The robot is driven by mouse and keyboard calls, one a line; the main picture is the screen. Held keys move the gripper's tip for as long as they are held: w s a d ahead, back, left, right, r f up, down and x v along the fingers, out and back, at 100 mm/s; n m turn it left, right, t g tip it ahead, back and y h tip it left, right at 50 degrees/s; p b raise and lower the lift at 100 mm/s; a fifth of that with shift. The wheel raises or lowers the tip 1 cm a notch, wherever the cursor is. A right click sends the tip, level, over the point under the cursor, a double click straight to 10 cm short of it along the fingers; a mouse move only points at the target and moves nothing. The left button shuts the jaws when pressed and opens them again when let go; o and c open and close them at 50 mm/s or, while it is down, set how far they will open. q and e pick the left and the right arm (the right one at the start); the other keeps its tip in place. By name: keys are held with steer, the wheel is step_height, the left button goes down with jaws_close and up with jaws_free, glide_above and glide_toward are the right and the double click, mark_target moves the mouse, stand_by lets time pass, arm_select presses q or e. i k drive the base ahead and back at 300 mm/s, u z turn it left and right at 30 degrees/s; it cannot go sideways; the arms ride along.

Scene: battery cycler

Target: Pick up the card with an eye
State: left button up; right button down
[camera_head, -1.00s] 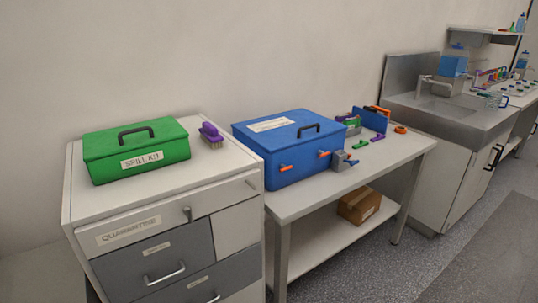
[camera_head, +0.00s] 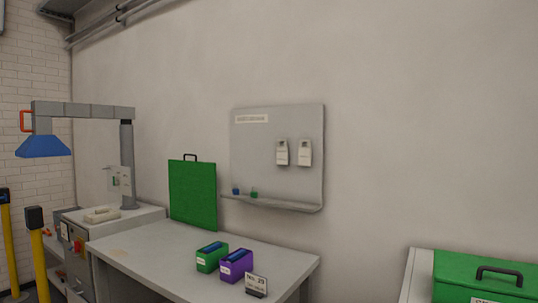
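Two small white cards hang on a grey wall board, a left one (camera_head: 282,153) and a right one (camera_head: 304,153). Each has a dark mark near its top, too small to tell whether it is an eye. A pale sheet (camera_head: 114,181) with a small green mark shows beside the grey post at the left. A small white sign card (camera_head: 257,283) with dark lettering stands at the table's front edge. Neither of my grippers is in view.
The grey table (camera_head: 150,262) carries a green box (camera_head: 211,258) and a purple box (camera_head: 236,266). A green panel (camera_head: 193,195) stands at its back. Yellow posts (camera_head: 40,265) stand at left; a green case (camera_head: 485,275) sits at lower right. The table's left part is mostly clear.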

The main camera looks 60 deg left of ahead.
mark_target(304, 153)
steer(key=u, duration=1.35)
steer(key=k, duration=0.9)
steer(key=u, duration=1.65)
steer(key=i, duration=1.4)
steer(key=z, duration=0.6)
steer(key=i, duration=1.15)
steer(key=z, duration=1.1)
